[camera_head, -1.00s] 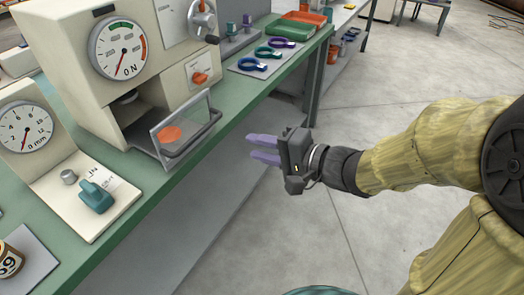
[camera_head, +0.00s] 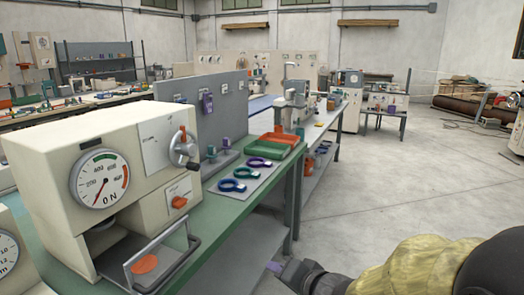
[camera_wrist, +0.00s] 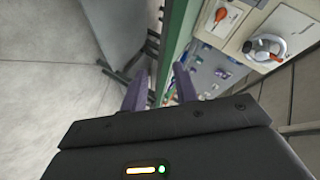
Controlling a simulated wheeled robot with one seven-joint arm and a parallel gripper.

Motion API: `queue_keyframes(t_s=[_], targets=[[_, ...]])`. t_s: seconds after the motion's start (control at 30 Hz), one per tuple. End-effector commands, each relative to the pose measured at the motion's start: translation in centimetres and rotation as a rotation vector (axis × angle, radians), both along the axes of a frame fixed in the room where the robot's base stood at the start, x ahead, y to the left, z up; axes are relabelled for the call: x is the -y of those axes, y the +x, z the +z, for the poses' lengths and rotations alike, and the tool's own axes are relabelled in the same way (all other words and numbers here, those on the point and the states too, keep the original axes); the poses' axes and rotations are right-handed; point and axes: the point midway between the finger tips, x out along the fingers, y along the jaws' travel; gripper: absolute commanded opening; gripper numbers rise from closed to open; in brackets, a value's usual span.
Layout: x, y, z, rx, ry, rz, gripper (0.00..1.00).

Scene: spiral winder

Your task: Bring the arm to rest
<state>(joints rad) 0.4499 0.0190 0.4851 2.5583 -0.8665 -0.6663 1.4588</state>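My gripper (camera_wrist: 160,84) is open and empty in the wrist view, its two purple fingers apart. Between and beyond them the green bench edge and floor are seen. In the head view my gripper (camera_head: 273,267) is low in the picture, in front of the bench's near side, with a lavender fingertip showing. My arm reaches in from the lower right corner, and part of it is cut off by the frame edge.
The green bench (camera_head: 222,222) carries a cream tester with a dial (camera_head: 100,181), a clear guard (camera_head: 160,258), blue and purple ring clamps (camera_head: 240,172) and a green tray (camera_head: 262,148). Open concrete floor (camera_head: 400,185) lies to the right.

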Motion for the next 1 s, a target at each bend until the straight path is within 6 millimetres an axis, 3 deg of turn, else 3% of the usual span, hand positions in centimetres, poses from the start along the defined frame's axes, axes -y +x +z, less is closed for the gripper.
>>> queue_keyframes(t_s=[0.27,0.5,0.67,0.93,1.0], targets=[[6.7,-0.4,-4.3,-0.090,-0.432,-0.101,0.30],[10.4,-4.2,-7.8,-0.299,-0.702,-0.026,0.30],[11.2,-6.9,-9.2,-0.424,-0.783,0.075,0.30],[10.9,-10.9,-10.5,-0.570,-0.818,0.260,0.30],[11.0,-10.9,-8.8,-0.570,-0.820,0.262,0.30]])
